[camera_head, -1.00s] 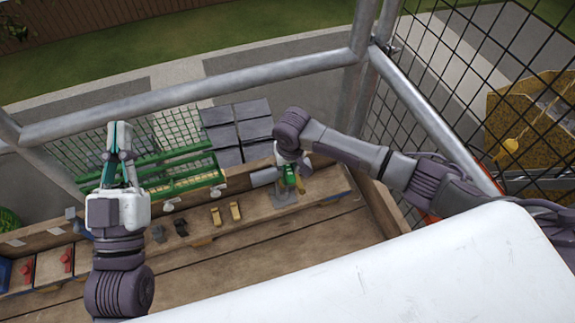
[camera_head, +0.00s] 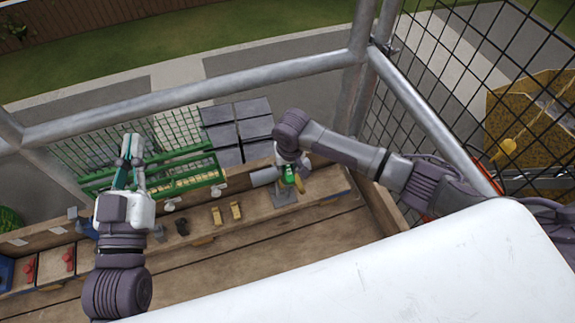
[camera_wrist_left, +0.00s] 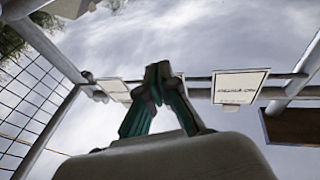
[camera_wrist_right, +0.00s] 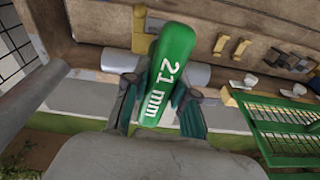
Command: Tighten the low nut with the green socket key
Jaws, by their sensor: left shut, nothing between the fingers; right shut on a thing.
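The green socket key marked "21 mm" (camera_wrist_right: 168,72) fills the middle of the right wrist view. My right gripper (camera_wrist_right: 157,100) is shut on it, with a finger on each side. In the head view the green key (camera_head: 289,174) shows just under my right gripper (camera_head: 292,160), at the right end of the wooden tray. My left gripper (camera_head: 132,160) is shut and empty, above the green rack at the left. Its fingertips meet in the left wrist view (camera_wrist_left: 160,75). I cannot make out the low nut in any view.
The wooden tray (camera_head: 330,184) holds yellow pieces (camera_head: 236,211), dark pieces and red pieces (camera_head: 68,259). A green rack (camera_head: 185,178) and grey tiles (camera_head: 240,130) lie beyond it. Metal rails (camera_head: 200,93) and mesh enclose the far and right sides.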

